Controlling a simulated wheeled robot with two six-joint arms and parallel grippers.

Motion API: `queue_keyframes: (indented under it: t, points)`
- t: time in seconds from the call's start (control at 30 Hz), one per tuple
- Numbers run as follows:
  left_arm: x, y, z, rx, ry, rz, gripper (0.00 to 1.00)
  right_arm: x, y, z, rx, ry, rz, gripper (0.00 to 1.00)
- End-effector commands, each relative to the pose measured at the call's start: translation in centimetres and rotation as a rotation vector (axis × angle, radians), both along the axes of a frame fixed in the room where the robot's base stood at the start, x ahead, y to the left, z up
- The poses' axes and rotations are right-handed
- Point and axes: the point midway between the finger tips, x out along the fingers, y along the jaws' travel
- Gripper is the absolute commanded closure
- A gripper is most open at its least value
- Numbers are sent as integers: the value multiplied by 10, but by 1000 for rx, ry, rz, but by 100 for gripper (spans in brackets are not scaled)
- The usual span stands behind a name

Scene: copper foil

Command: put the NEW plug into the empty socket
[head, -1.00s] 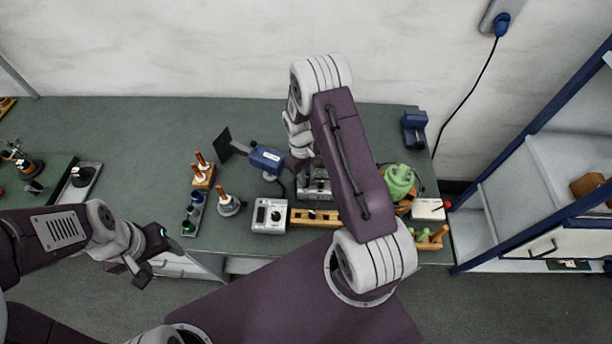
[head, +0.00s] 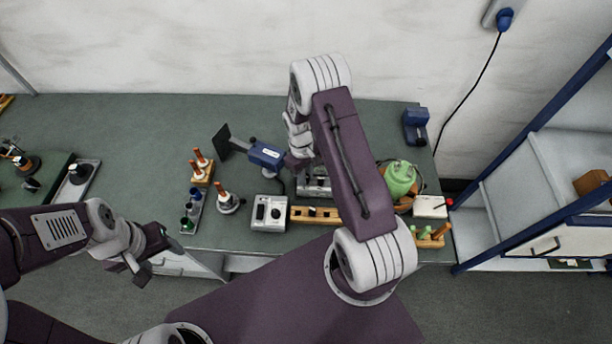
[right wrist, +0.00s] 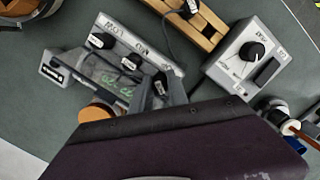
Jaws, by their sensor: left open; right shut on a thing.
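A grey socket unit (right wrist: 112,28) fills the left middle of the right wrist view, with a row of small printed labels along its top. Black plugs with white tags, one at the left (right wrist: 98,40) and one in the middle (right wrist: 130,62), sit along it. My right gripper (right wrist: 170,92) is shut at the unit's right end on a black plug (right wrist: 160,87); its tag is too small to read. How deep this plug sits cannot be told. In the head view my right arm partly covers the unit (head: 313,184). My left gripper (head: 150,256) is open and empty off the bench's front.
A wooden rack (head: 315,215) stands in front of the unit; another black plug with a cord (right wrist: 190,8) lies at it. A grey knob box (head: 269,213) is to its left. A blue device (head: 265,155) stands behind left. A green object (head: 400,178) is right.

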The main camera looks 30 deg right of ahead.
Motion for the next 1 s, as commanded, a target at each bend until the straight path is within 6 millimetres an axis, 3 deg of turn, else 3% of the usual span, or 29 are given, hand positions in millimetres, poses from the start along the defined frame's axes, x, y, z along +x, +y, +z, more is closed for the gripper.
queue_keyframes:
  t: [0.03, 0.1, 0.63, 0.67, 0.7, 1.0]
  points:
    - [0, 0, 0, 0, 0, 0, 40, 0, 0, 0, 0, 0, 0, 74]
    - [0, 0, 0, 0, 0, 0, 40, 0, 0, 0, 0, 0, 0, 55]
    - [0, 0, 0, 0, 0, 0, 40, 1, -1, 1, -1, -4, 0, 54]
    - [0, 0, 0, 0, 0, 0, 40, 1, -1, 1, -1, -4, 0, 58]
    - [0, 0, 0, 0, 0, 0, 40, 2, -1, 1, -2, -5, 0, 49]
    - [0, 0, 0, 0, 0, 0, 40, 2, -1, 1, -2, -7, 0, 49]
